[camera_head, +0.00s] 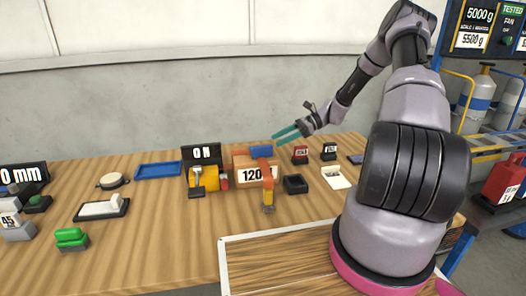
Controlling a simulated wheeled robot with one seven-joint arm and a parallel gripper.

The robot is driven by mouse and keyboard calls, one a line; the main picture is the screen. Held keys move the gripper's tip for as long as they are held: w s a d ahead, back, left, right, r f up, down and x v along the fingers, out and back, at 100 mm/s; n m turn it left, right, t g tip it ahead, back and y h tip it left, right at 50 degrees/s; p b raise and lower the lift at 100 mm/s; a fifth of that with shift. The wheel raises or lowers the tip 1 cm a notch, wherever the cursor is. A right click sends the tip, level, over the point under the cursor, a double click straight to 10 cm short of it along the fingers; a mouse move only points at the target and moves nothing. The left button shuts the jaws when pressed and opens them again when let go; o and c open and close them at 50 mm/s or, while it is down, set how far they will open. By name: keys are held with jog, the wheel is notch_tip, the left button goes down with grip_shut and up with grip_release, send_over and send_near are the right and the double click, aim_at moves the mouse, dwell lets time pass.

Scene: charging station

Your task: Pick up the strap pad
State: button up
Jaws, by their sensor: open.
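My gripper (284,136), with teal fingers, hangs in the air near the back wall, beyond and a little above the boxes. It is open with nothing seen between its fingers. No thing is clearly marked as the strap pad. A small blue block with an orange part (261,151) lies on top of a brown box (241,164), just left of and below the fingertips. It may be the strap pad, but I cannot tell. A red and yellow upright piece (267,189) stands in front of the box labelled 120.
The wooden table (150,240) holds a blue tray (158,170), a green block (72,238), a black open box (295,184), a white card holder (335,176) and several small devices. A white-edged board (222,262) lies at the front. A red canister (503,180) stands at right.

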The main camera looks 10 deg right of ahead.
aim_at(252, 154)
jog(key=x, duration=0.8)
jog(key=shift+d+f, duration=0.15)
jog(key=shift+f, duration=0.25)
grip_shut()
